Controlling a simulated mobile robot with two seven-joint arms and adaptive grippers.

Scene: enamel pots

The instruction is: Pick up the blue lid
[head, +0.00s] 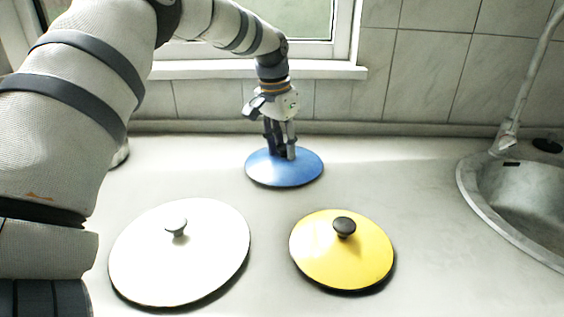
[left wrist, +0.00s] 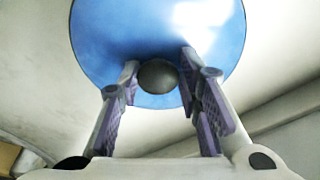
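The blue lid (head: 297,174) is at the back middle of the counter, below the window sill. My left gripper (head: 280,155) points down over its middle. In the left wrist view the blue lid (left wrist: 100,35) fills the top, and its dark round knob (left wrist: 158,77) sits between the two fingertips (left wrist: 159,70). The fingers look closed in against both sides of the knob. The head view hides the knob behind the fingers. The lid lies about level; I cannot tell whether it is clear of the counter. My right gripper is in neither view.
A white lid (head: 150,260) lies front left and a yellow lid (head: 340,262) front middle on the counter (head: 430,240). A sink (head: 530,200) with a tap (head: 510,130) is at the right. The window sill (head: 325,70) is behind my left gripper.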

